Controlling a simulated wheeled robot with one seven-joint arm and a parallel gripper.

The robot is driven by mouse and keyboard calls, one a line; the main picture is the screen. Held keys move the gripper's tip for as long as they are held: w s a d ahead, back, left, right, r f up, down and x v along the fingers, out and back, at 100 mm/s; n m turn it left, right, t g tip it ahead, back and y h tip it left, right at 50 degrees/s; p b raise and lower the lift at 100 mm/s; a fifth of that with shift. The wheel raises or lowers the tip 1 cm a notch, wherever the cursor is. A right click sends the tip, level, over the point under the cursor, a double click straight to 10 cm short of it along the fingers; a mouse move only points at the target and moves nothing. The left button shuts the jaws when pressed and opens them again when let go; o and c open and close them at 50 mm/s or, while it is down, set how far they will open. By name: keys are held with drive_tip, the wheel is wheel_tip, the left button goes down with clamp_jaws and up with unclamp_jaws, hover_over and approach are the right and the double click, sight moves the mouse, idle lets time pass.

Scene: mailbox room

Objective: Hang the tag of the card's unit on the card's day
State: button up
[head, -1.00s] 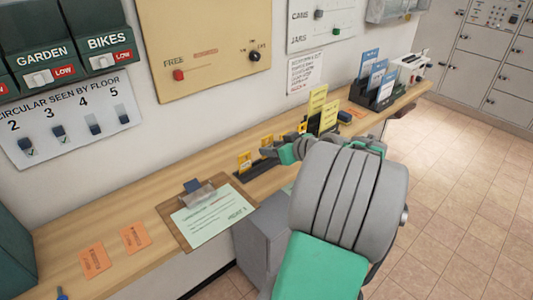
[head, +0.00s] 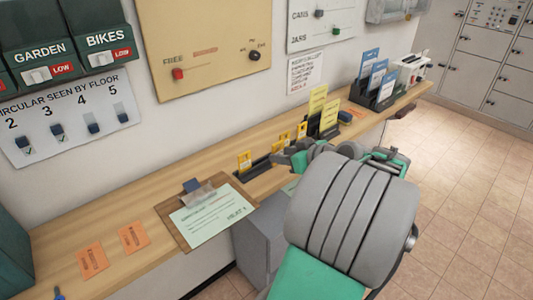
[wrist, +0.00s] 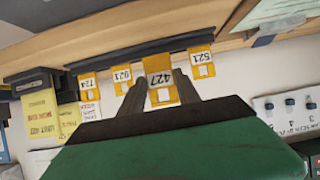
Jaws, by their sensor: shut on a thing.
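My gripper (wrist: 160,88) is shut on a yellow tag (wrist: 160,76), which reads like 427 in the wrist view. It is closer to the camera than the other tags; I cannot tell if it is clear of the rack. Other yellow tags stand in the dark rack (wrist: 145,48): one like 521 (wrist: 201,63) on one side, one like 921 (wrist: 122,79) and another (wrist: 88,86) on the other. In the head view my gripper (head: 287,156) is at the rack, partly hidden by my arm. A pale green card (head: 212,215) lies on a clipboard; its print is too small to read.
The wooden counter (head: 165,205) runs along the wall. Yellow cards (head: 328,113) and blue cards (head: 377,78) stand in dark holders beyond the rack. Two orange slips (head: 92,261) lie at the near left. A wall board (head: 68,122) has numbered switches. A cream panel (head: 205,40) hangs above.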

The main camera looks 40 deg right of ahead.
drive_tip(key=shift+s, duration=2.25)
